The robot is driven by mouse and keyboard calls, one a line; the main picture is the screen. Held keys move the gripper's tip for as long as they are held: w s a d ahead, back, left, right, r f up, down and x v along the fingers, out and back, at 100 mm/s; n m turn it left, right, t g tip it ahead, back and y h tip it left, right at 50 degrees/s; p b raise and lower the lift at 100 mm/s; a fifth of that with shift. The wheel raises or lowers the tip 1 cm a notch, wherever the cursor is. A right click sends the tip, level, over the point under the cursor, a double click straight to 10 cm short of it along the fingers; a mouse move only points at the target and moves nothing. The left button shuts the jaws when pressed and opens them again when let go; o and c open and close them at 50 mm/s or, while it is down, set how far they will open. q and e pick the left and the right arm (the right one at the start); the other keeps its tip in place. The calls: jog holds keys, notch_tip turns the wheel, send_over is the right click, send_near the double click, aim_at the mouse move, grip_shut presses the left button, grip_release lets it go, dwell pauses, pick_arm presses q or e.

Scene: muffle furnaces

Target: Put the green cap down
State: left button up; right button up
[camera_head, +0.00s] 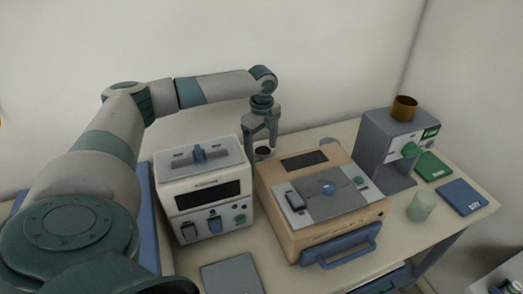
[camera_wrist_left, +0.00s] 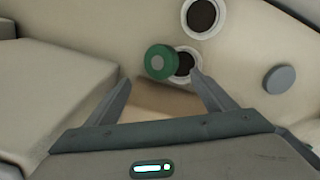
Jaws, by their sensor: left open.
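The green cap (camera_wrist_left: 160,62) is a round disc with a pale centre, seen in the left wrist view. It lies beside a dark round opening with a white rim (camera_wrist_left: 185,64) and overlaps its left edge in the picture. I cannot tell whether it touches the rim. My left gripper (camera_head: 262,150) is open behind the two devices, and its fingers also show in the left wrist view (camera_wrist_left: 161,82). The cap appears just beyond the fingertips, with nothing clearly held. I cannot make out the cap in the head view. My right gripper is out of view.
A second white-rimmed opening (camera_wrist_left: 203,16) and a grey disc (camera_wrist_left: 279,79) are nearby. A white device (camera_head: 203,190) and a tan device (camera_head: 320,202) flank my gripper. A grey machine (camera_head: 385,150), a clear green beaker (camera_head: 421,206) and flat pads (camera_head: 462,197) stand right.

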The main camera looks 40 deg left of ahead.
pick_arm(q)
jog(key=shift+r, duration=1.25)
